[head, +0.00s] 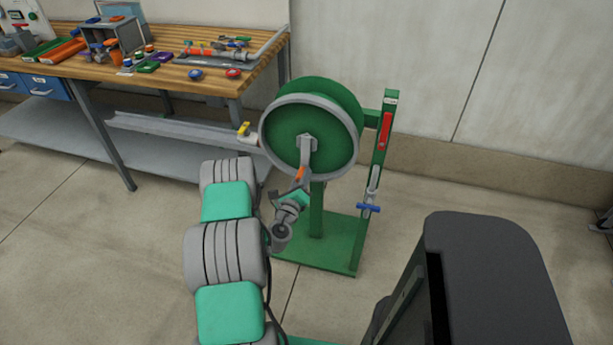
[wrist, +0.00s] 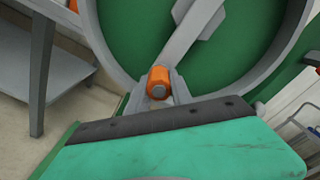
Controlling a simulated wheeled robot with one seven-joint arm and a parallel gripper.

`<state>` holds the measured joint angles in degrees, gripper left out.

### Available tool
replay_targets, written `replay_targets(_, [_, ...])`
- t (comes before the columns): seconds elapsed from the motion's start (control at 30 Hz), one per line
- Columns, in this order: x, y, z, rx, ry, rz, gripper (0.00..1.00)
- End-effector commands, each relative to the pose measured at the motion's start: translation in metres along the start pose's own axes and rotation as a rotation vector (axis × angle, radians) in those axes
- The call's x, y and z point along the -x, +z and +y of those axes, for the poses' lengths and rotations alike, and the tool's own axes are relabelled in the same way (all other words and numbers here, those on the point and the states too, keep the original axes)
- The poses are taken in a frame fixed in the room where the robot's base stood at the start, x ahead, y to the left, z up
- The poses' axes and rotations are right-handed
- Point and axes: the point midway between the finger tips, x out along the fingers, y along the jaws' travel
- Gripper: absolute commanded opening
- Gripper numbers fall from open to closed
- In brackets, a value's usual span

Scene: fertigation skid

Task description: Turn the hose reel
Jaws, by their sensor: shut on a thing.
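The hose reel (head: 297,138) is a green drum with a grey rim on a green stand, right of the workbench. A grey crank arm (head: 307,156) runs down from its hub to an orange handle (head: 299,175) near the lower rim. My gripper (head: 294,186) is at the lower front of the reel, shut on the orange handle. In the wrist view the orange handle (wrist: 158,82) sits between the finger tips, with the crank arm (wrist: 190,42) rising to the upper right. The fingers are partly hidden behind my gripper's green body.
A wooden workbench (head: 180,75) with tools and bins stands at the back left. A yellow-handled valve (head: 244,129) is just left of the reel. The stand's post carries a red lever (head: 385,128) and a blue-handled valve (head: 369,208). Floor is clear behind the stand's right side.

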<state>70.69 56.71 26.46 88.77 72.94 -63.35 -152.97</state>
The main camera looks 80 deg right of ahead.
Motion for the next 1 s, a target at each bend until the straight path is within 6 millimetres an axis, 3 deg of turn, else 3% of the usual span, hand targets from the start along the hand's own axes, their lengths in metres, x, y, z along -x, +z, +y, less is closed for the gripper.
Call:
replay_targets(0.03, [-0.003, 0.009, -0.003, 0.003, -0.006, -0.018, 0.00])
replay_targets(0.37, [-0.004, 0.011, -0.003, 0.003, -0.007, -0.022, 0.00])
replay_targets(0.4, [-0.004, 0.011, -0.003, 0.003, -0.008, -0.022, 0.29])
replay_targets(0.6, [-0.003, 0.007, -0.003, 0.003, -0.006, -0.013, 0.46])
replay_targets(0.87, [-0.002, 0.003, -0.002, 0.003, -0.004, -0.008, 0.48])
replay_targets(1.0, [0.009, 0.001, 0.001, 0.004, 0.000, -0.005, 0.48])
